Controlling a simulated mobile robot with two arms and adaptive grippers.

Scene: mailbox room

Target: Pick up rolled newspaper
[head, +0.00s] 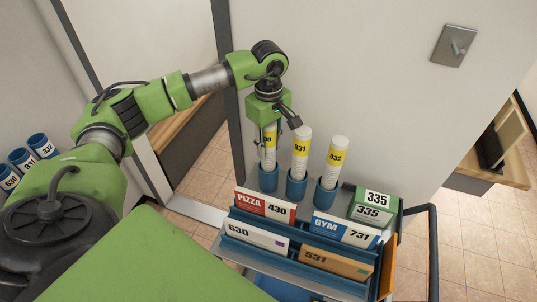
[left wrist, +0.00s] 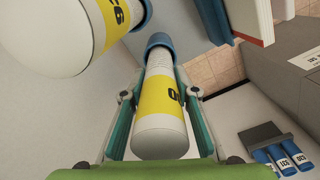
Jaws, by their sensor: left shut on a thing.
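My right gripper is not in view.
A blue rack (head: 255,258) in front holds numbered cards, including PIZZA 430 (head: 265,206) and GYM 731 (head: 345,230). A green and white box (head: 373,208) marked 335 is at its right. Several blue tubes (head: 43,145) stand at the far left. A pale wall (head: 370,90) rises behind.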

